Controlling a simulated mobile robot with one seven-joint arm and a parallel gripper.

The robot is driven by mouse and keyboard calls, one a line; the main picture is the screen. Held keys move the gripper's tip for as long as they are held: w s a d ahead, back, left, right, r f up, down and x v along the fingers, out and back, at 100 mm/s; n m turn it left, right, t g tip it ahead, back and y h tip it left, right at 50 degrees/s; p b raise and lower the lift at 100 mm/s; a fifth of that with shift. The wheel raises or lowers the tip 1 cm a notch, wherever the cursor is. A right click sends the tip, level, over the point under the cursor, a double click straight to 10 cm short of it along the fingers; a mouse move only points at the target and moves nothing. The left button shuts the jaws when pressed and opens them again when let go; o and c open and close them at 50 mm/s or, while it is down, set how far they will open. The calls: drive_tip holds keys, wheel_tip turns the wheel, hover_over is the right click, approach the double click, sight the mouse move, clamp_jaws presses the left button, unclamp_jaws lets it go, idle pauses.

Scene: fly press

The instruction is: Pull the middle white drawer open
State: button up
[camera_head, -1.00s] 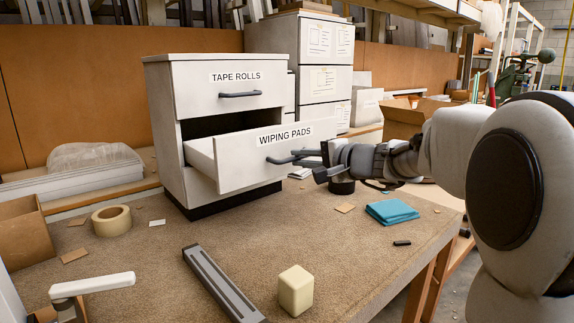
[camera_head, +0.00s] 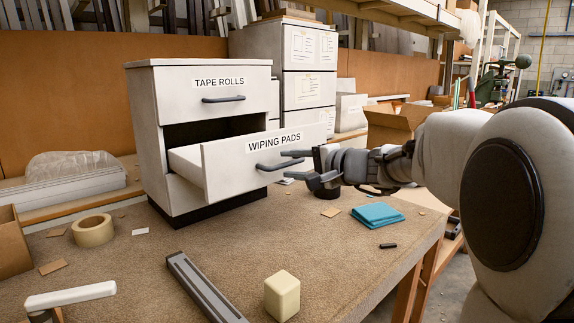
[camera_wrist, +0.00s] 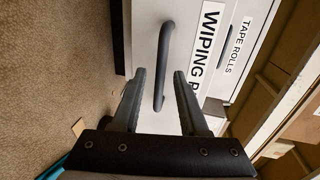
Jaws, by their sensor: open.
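The white drawer labelled WIPING PADS (camera_head: 225,161) is the middle one of the cabinet and stands pulled out, with a dark gap above it. Its dark bar handle (camera_head: 280,166) is on its front. My gripper (camera_head: 299,166) is open just in front of the handle, at its right end. In the wrist view the handle (camera_wrist: 161,62) shows just beyond and between the two open fingertips (camera_wrist: 160,74), and I see clear space between it and the fingers. The drawer labelled TAPE ROLLS (camera_head: 190,95) above is shut.
A tape roll (camera_head: 93,230), a grey rail (camera_head: 203,288), a cream block (camera_head: 282,295), a folded blue cloth (camera_head: 377,215) and a small black piece (camera_head: 388,245) lie on the brown bench (camera_head: 150,265). The bench in front of the drawer is mostly clear.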

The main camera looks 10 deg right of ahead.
drive_tip(key=shift+s, duration=0.1)
drive_tip(key=p+v, duration=0.1)
drive_tip(key=v, duration=1.6)
drive_tip(key=shift+s+r+p, duration=0.15)
drive_tip(key=shift+r+p, duration=0.05)
drive_tip(key=shift+p, duration=0.2)
